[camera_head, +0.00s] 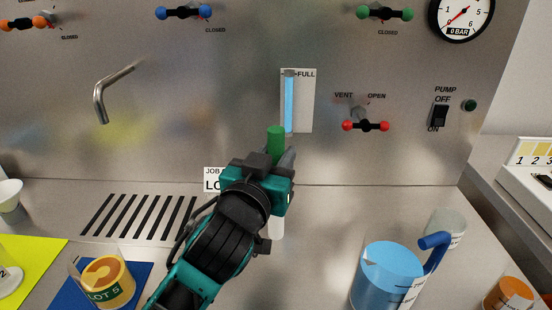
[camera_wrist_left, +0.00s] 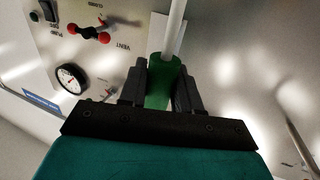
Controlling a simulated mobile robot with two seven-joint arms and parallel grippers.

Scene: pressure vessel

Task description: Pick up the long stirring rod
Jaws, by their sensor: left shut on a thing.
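The long stirring rod has a green handle (camera_head: 275,134) and a pale shaft. My left gripper (camera_head: 279,158) is in front of the steel panel, shut on the green handle. The handle's top stands above the fingers, and a pale piece that looks like the shaft (camera_head: 277,226) shows below my gripper. In the left wrist view the green handle (camera_wrist_left: 161,88) is between the two dark fingers (camera_wrist_left: 161,90), with the white shaft (camera_wrist_left: 174,30) running out past them. My gripper hides the middle of the rod in the head view. My right gripper is not in view.
A blue jug (camera_head: 385,275) and a clear beaker (camera_head: 447,228) stand at right. An orange-topped container (camera_head: 508,293) is at lower right. A LOT 5 cup (camera_head: 106,283) sits on a blue mat at left, near a slotted drain (camera_head: 140,217). Valves and a level tube (camera_head: 289,103) are on the panel.

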